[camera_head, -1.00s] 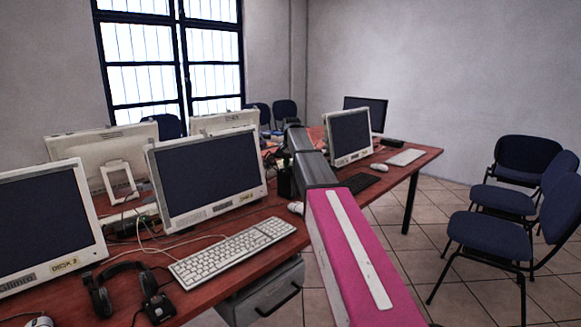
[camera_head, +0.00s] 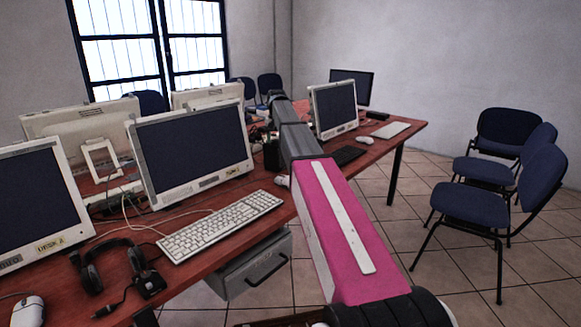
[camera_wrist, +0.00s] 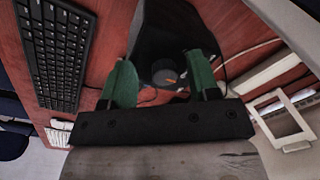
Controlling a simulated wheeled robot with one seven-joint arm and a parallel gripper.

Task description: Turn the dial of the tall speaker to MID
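In the wrist view a black, speaker-like body (camera_wrist: 172,30) stands in front of my gripper. A round dark grey dial (camera_wrist: 165,73) with a small orange mark is on it; no setting label can be read. My gripper (camera_wrist: 162,82) has its two green fingers apart, one to each side of the dial. I cannot tell whether they touch it. In the head view a dark upright object (camera_head: 271,155) on the table beside my arm may be the same speaker; my arm hides much of that area and the gripper.
The red table (camera_head: 190,285) holds several monitors, a white keyboard (camera_head: 222,226), black headphones (camera_head: 112,265) and loose cables. In the wrist view a black keyboard (camera_wrist: 57,50) lies left and a white frame (camera_wrist: 285,120) right. Blue chairs (camera_head: 480,205) stand right, with open floor before them.

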